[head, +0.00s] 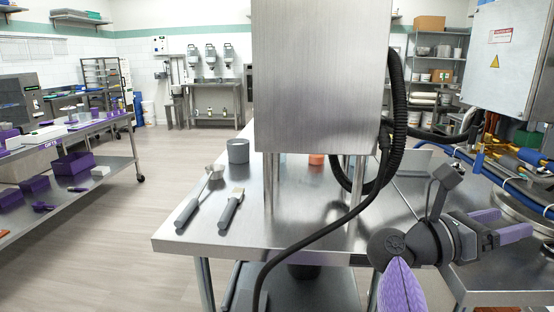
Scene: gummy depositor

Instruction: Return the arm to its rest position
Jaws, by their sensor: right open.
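My right gripper (516,223) is at the right side of the head view, beside the right part of the steel table (310,230). Its two purple-lined fingers point right and stand apart with nothing visible between them. It is close to the cables and steel equipment at the right edge; I cannot tell whether it touches them. My left gripper is not in view.
A large steel cabinet (320,80) on legs stands on the table, with a black corrugated hose (398,110) down its right side.

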